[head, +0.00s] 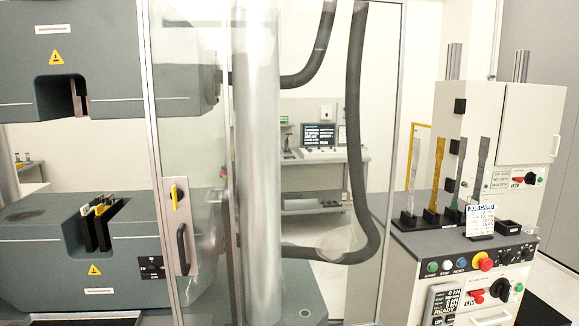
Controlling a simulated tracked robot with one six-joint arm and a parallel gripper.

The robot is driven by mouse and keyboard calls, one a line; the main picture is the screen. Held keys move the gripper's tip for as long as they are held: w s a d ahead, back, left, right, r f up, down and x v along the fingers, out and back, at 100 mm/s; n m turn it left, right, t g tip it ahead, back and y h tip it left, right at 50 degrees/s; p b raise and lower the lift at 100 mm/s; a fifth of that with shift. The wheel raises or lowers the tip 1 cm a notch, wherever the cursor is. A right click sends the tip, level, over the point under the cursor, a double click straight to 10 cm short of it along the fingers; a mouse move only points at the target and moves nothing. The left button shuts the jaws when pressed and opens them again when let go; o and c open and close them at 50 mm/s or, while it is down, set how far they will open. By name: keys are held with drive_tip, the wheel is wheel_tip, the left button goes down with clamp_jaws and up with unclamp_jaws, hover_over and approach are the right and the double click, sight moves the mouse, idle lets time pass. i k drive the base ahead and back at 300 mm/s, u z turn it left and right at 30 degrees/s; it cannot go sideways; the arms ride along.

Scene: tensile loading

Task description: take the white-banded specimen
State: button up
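Several flat, waisted specimens stand upright in dark holders on the grey control cabinet at the right. They are a pale silver one (413,172), a gold one (437,175), a partly hidden grey one (460,160) and a darker grey one (483,155). The job card (481,221) hides the foot of the darker grey one. A white band is too small to make out on any of them, so I cannot tell which is white-banded. My gripper is not in view.
The testing machine has an upper head (100,40) and a lower head (45,255), with an open gap between. A clear door (185,130) with a dark handle and a silver column (257,160) stand between machine and cabinet. A red stop button (486,264) sits on the cabinet.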

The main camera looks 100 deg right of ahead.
sight(475, 200)
drive_tip(key=z, duration=4.8)
